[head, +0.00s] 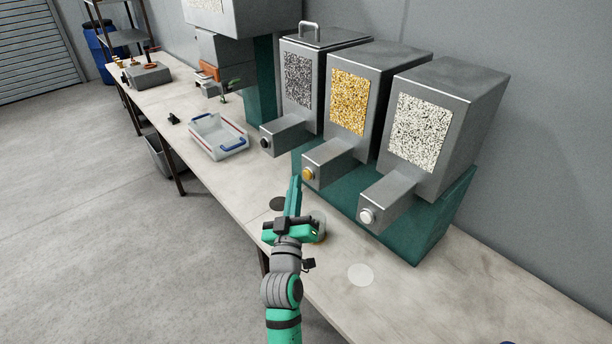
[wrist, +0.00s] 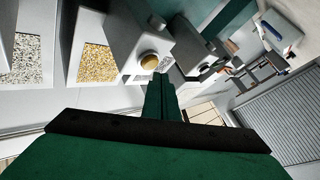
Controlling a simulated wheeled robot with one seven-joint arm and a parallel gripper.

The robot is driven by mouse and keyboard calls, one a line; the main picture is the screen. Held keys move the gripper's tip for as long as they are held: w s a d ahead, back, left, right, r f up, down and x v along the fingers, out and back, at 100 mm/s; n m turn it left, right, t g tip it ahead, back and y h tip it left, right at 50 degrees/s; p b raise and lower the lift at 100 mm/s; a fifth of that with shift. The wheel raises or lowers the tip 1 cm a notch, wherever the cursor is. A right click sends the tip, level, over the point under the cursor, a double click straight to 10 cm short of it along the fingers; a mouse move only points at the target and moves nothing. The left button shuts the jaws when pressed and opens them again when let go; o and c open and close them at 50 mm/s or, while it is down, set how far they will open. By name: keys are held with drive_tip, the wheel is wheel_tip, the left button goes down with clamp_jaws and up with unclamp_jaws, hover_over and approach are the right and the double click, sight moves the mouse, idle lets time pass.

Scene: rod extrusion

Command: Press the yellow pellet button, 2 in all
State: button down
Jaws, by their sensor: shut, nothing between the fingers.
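The yellow pellet button (head: 308,174) is a round knob on the front of the middle dispenser's spout. It also shows in the wrist view (wrist: 149,59), just above my fingertips. My gripper (head: 295,182) is shut and empty. Its fingers point toward the yellow button. In the head view the fingertips are just left of and below the button. In the wrist view the fingertips (wrist: 157,80) lie close under the button, and I cannot tell if they touch. The middle dispenser (head: 367,75) has a window of yellow pellets.
A dispenser with a black button (head: 264,143) stands to the left, one with a white button (head: 367,216) to the right. A clear tray with blue handles (head: 219,136) sits farther along the bench. A pale disc (head: 360,275) lies on bare bench at the right.

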drive_tip(key=shift+w+d, duration=0.1)
idle(0.3)
drive_tip(key=shift+w+d, duration=0.2)
drive_tip(key=shift+d, duration=0.05)
drive_tip(key=shift+w+d, duration=0.25)
drive_tip(key=shift+d, duration=0.15)
idle(1.2)
drive_tip(key=shift+a, duration=0.1)
drive_tip(key=shift+s+a, duration=0.55)
drive_tip(key=shift+a, duration=0.15)
drive_tip(key=shift+s+a, duration=0.75)
drive_tip(key=shift+a, duration=0.25)
drive_tip(key=shift+s+a, duration=0.7)
drive_tip(key=shift+a, duration=0.3)
idle(1.4)
drive_tip(key=shift+s+a, duration=0.6)
drive_tip(key=shift+a, duration=0.15)
drive_tip(key=shift+s+a, duration=0.55)
drive_tip(key=shift+a, duration=0.2)
